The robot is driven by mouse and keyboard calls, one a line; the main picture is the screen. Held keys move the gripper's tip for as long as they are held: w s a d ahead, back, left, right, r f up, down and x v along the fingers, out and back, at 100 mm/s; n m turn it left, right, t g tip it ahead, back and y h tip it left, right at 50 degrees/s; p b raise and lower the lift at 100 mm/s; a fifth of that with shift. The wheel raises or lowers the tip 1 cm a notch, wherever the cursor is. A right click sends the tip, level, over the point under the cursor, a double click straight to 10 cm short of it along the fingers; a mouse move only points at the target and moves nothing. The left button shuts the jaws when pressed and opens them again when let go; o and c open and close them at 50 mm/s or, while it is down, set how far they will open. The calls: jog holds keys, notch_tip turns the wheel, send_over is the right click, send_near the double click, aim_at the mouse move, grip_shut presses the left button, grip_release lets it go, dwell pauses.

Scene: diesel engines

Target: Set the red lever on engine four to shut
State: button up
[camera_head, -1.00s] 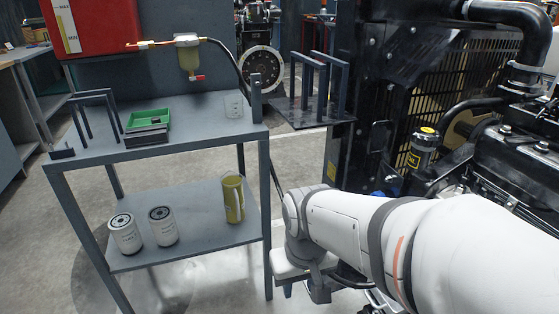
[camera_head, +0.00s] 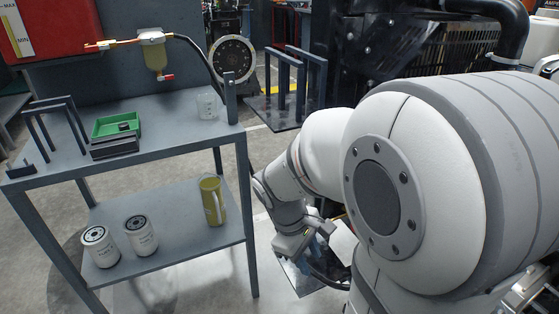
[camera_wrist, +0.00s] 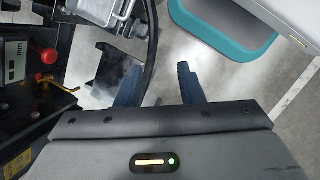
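A small red lever (camera_head: 167,77) sticks out to the right at the bottom of a yellowish filter bowl (camera_head: 155,60) above the bench in the head view. I cannot tell which engine it belongs to. In the wrist view a round red knob (camera_wrist: 48,56) sits on dark equipment at the left; its function is unclear. My gripper (camera_wrist: 156,72) is open in the wrist view, its two dark fingers well apart. A black hose appears between them in the picture; I see no grip on it. In the head view my wrist is low, right of the bench, and the fingertips are not clear.
A grey two-shelf bench (camera_head: 175,108) holds a green tray (camera_head: 117,125), a glass beaker (camera_head: 207,106) and black brackets. Two white filters and a yellow-green jug (camera_head: 212,200) stand on its lower shelf. Dark engine parts lie left.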

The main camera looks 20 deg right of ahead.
jog(key=w+d+f+n+t+h+p, duration=0.1)
jog(key=w+d+f+n+h+p, duration=0.2)
jog(key=w+d+f+n+h, duration=0.75)
jog(key=w+d+n+t+h+p, duration=0.15)
jog(key=w+d+n+p, duration=0.35)
jog(key=n, duration=1.3)
jog(key=b+x, duration=0.2)
jog(key=x, duration=0.6)
jog(key=shift+w+d+n, duration=0.3)
jog(key=shift+w+n, duration=0.05)
jog(key=shift+f+g, duration=0.1)
jog(key=shift+g, duration=0.15)
jog(key=shift+c, duration=0.5)
grip_shut()
